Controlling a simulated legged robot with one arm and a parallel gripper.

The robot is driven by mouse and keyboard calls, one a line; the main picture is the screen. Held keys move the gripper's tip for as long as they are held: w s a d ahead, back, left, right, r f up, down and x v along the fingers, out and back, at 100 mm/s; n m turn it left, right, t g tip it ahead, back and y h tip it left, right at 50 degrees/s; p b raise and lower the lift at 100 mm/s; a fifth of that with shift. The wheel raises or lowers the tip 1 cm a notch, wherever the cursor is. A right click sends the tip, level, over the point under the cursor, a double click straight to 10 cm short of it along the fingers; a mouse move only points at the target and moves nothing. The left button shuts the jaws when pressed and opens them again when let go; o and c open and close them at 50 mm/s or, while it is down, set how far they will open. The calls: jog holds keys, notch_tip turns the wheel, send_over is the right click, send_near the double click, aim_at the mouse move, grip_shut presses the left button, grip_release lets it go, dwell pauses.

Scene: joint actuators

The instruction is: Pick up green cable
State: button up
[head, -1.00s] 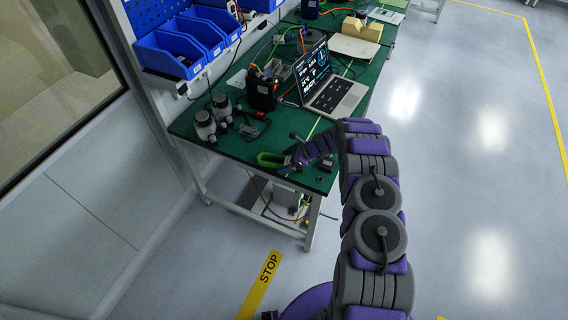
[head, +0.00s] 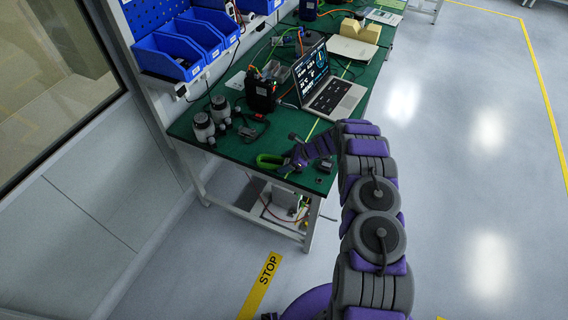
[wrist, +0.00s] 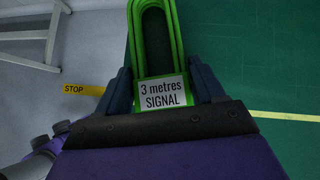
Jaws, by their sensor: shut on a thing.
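The green cable (head: 270,160) is a bundled loop with a white label reading "3 metres SIGNAL". In the wrist view the cable (wrist: 134,42) runs up from between the fingers, with its label (wrist: 162,92) at the jaws. My gripper (wrist: 165,88) is shut on it, one dark finger on each side. In the head view my gripper (head: 287,166) is at the near edge of the green bench top (head: 225,142). I cannot tell whether the cable touches the bench.
Two grey actuators (head: 204,127) stand left of the cable. A black box (head: 261,92) and a laptop (head: 322,85) are farther back. Blue bins (head: 170,57) hang at the upper left. A small dark part (head: 325,166) lies right of my gripper. The floor to the right is clear.

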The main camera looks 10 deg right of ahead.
aim_at(286, 163)
jog(key=shift+r, duration=0.1)
notch_tip(286, 163, up, 4)
jog(key=shift+s+f+p, duration=0.15)
jog(key=shift+p, duration=0.35)
jog(key=s+d+r+p, duration=0.1)
jog(key=s+d, duration=0.2)
jog(key=s, duration=1.2)
jog(key=shift+s, duration=0.25)
